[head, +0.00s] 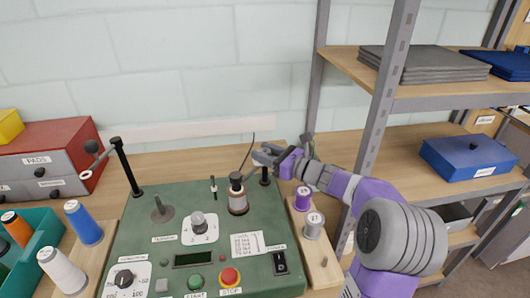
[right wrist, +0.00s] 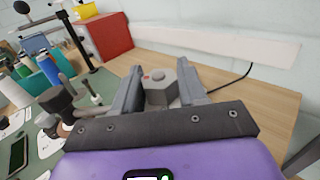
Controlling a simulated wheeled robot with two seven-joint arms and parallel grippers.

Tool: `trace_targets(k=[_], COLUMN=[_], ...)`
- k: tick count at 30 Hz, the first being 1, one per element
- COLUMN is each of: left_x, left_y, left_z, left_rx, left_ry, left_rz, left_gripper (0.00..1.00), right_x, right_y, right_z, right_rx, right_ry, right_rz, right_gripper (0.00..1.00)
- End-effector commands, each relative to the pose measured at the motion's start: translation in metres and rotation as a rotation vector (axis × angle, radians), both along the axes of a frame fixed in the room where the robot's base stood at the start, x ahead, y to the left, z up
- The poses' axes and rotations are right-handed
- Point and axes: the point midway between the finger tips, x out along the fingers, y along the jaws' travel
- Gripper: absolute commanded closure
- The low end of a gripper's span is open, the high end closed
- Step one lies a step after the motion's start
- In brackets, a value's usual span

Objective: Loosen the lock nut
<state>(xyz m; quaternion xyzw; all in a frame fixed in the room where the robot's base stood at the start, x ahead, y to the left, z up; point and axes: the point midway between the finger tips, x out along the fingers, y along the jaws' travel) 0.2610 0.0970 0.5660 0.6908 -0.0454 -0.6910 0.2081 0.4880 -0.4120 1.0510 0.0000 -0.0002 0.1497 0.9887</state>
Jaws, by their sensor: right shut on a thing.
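My right gripper (head: 265,156) reaches in from the right, over the back right of the green panel (head: 130,228). In the right wrist view its two fingers (right wrist: 161,98) are shut on a grey, faceted lock nut (right wrist: 158,86) with a small orange mark on top. The nut sits between the fingers, partly covered by them. A short black post (head: 265,177) stands just below the gripper in the head view. My left gripper is not in view.
A metal-and-brown cylinder (head: 237,195) stands close left of the gripper. Purple and grey spools (head: 302,198) stand on a wooden strip at right. A tall black post (head: 126,166) rises at the panel's left. A shelf upright (head: 380,110) stands near my right arm.

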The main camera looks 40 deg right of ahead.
Motion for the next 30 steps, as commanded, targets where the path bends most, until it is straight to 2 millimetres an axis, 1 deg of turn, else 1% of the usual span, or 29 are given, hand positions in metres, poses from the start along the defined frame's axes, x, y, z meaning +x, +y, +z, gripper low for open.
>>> trace_targets(k=[5, 11, 24, 30], left_x=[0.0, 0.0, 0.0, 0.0], left_y=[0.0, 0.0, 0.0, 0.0], left_z=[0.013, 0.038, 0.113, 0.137], left_rx=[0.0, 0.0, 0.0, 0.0], left_ry=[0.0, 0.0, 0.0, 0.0], left_rz=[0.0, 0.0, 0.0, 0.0], left_gripper=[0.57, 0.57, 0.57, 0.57], right_x=[0.0, 0.001, 0.001, 0.0], right_y=[-0.001, -0.001, -0.002, -0.002], right_z=[0.001, 0.003, 0.005, 0.003], right_rx=[0.001, 0.001, 0.004, 0.002], right_ry=[0.003, 0.006, 0.004, 0.003], right_rz=[0.07, 0.217, 0.632, 0.788], right_gripper=[0.89, 0.89, 0.89, 0.89])
